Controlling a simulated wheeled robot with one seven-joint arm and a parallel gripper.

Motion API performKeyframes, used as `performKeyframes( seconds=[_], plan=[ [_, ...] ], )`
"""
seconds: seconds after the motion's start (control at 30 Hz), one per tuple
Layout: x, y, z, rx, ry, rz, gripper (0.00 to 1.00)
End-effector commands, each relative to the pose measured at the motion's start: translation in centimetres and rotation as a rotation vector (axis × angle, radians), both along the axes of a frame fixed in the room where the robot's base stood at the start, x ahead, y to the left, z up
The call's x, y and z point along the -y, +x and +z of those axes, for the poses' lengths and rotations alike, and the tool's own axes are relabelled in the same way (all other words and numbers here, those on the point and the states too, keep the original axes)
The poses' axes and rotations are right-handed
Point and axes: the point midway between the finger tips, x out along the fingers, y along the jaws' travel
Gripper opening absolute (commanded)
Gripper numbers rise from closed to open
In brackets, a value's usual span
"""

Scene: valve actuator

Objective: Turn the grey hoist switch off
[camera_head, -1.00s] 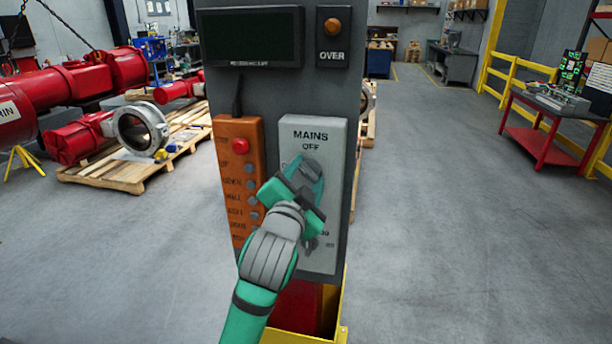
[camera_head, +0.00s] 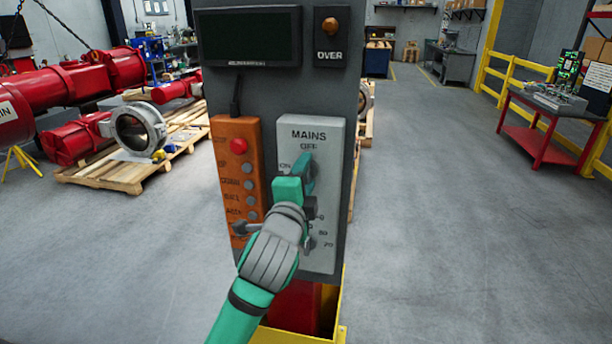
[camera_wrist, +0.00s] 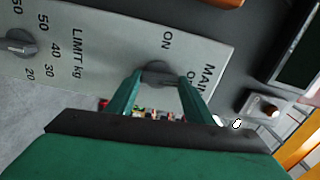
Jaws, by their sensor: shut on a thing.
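The grey hoist switch (camera_wrist: 156,70) is a dark grey knob on the light grey panel (camera_head: 322,258) marked MAINS, with OFF and ON labels. In the wrist view it sits between the two green fingers of my gripper (camera_wrist: 157,80), which are shut on its sides. In the head view my gripper (camera_head: 304,178) is at the panel's upper middle, just below the OFF label, and hides the knob. I cannot tell exactly which label the knob points at.
A second knob with a LIMIT kg scale (camera_wrist: 18,42) is lower on the panel. An orange button box (camera_head: 237,180) hangs close on the left. A dark display (camera_head: 248,36) and an OVER lamp (camera_head: 332,27) are above. Open floor lies right of the column.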

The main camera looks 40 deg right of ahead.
Motion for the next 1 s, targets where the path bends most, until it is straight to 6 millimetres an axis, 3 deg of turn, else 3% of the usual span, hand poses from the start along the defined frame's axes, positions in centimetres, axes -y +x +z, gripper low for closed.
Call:
performKeyframes(
  seconds=[0.5, 0.53, 0.6, 1.0],
  plan=[
    [0.09, -0.09, -0.13, 0.013, 0.014, -0.002, 0.24],
    [0.09, -0.09, -0.13, 0.013, 0.014, -0.002, 0.52],
    [0.09, -0.09, -0.13, 0.013, 0.014, -0.002, 0.66],
    [-0.48, -0.49, -0.01, 0.014, 0.012, -0.001, 0.66]
  ],
)
